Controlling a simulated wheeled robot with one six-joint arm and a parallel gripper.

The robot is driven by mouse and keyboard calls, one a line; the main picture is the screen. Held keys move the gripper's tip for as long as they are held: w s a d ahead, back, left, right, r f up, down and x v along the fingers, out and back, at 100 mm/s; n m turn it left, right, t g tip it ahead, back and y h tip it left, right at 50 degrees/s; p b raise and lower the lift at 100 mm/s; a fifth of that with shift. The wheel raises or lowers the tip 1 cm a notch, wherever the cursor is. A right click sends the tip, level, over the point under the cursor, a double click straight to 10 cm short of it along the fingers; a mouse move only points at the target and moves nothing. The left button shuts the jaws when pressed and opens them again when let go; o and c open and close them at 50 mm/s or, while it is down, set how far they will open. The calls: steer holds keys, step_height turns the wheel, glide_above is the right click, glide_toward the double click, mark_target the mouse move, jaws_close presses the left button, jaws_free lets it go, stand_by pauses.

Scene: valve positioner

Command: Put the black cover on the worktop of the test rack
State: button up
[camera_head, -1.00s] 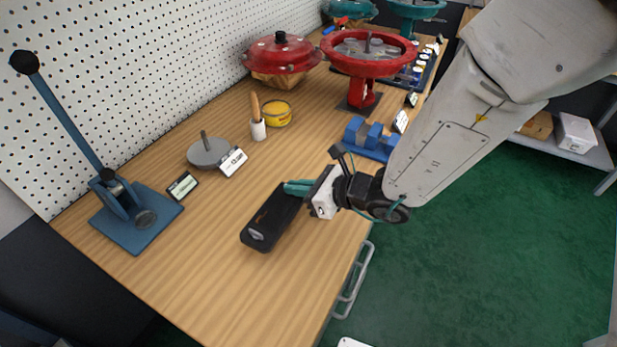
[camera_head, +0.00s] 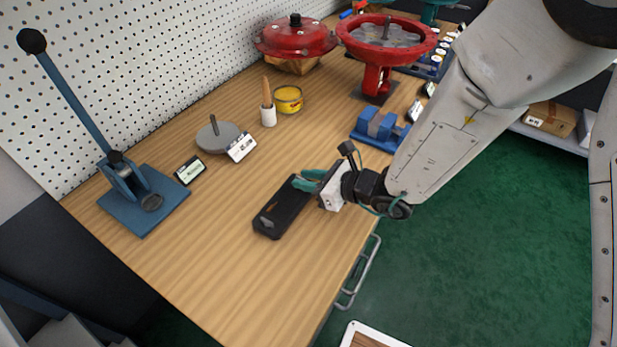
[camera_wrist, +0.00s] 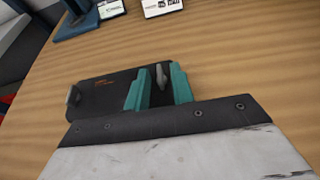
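The black cover (camera_head: 282,211) is a long dark box with a small orange marking. It appears to lie on the wooden worktop near the front edge. It also shows in the wrist view (camera_wrist: 105,95). My gripper (camera_head: 306,180) is at the cover's far right end, low over it. In the wrist view, the two teal fingers (camera_wrist: 158,88) stand apart, with a small grey piece and some of the black cover seen between them. I see a gap between the fingers, so they look open. The contact between fingers and cover is partly hidden.
A blue lever press (camera_head: 143,207) stands at the left. A grey disc (camera_head: 217,137), a yellow tin (camera_head: 288,99) and a white cup (camera_head: 268,116) are behind. A blue fixture (camera_head: 380,127) and a red handwheel (camera_head: 385,40) stand beyond my gripper. The left front of the worktop is clear.

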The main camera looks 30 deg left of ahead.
steer(key=shift+r, duration=0.15)
steer(key=shift+d+r, duration=0.2)
steer(key=shift+d, duration=0.2)
steer(key=v, duration=1.1)
steer(key=shift+d, duration=0.15)
